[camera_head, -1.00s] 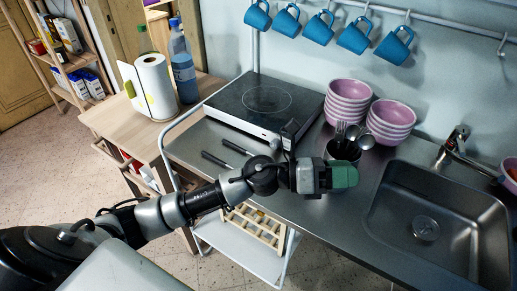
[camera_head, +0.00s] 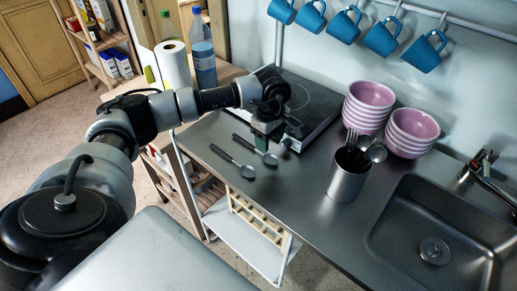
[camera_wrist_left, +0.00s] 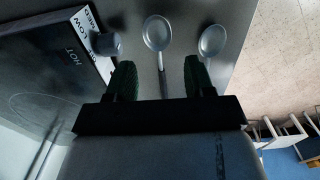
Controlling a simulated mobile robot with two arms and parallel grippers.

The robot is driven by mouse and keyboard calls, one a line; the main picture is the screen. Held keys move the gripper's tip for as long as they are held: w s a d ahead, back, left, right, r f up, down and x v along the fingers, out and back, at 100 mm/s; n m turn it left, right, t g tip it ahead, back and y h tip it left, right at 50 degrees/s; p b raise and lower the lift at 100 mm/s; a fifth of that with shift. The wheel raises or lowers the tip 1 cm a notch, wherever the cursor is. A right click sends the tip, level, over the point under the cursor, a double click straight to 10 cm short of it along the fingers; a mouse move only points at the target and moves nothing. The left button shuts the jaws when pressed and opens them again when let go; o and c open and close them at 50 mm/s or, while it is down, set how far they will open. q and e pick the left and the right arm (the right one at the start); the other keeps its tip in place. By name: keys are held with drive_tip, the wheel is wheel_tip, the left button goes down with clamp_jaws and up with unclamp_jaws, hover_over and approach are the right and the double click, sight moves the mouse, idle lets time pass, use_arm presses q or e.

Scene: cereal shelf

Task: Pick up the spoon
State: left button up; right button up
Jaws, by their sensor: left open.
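Two dark-handled metal spoons lie side by side on the steel counter, in front of the cooktop: a front-left spoon (camera_head: 247,171) and a back-right spoon (camera_head: 271,159). My left gripper (camera_head: 266,143) points down above the back-right spoon and hides part of it. In the left wrist view the open fingers (camera_wrist_left: 160,78) stand on either side of one spoon's handle, and this spoon (camera_wrist_left: 158,34) has its bowl beyond the fingertips. The other spoon (camera_wrist_left: 212,41) lies to the right, partly behind the right finger. Nothing is held. My right gripper is not in view.
The black cooktop (camera_head: 308,97) is right behind the spoons, and its knob (camera_wrist_left: 107,44) is close to the left finger. A metal cup (camera_head: 347,183) of utensils, pink bowls (camera_head: 369,100) and a sink (camera_head: 440,225) are to the right. The counter between spoons and cup is clear.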

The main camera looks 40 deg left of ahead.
sight(267, 157)
use_arm(q)
drive_tip(key=shift+f, duration=0.8)
drive_tip(key=f, duration=0.1)
drive_tip(key=f+p, duration=0.2)
drive_tip(key=f, duration=0.1)
drive_tip(key=shift+w+a+f, duration=0.1)
drive_tip(key=shift+w+a, duration=0.05)
drive_tip(key=shift+a, duration=0.2)
drive_tip(key=shift+f, duration=0.55)
drive_tip(key=c, duration=0.7)
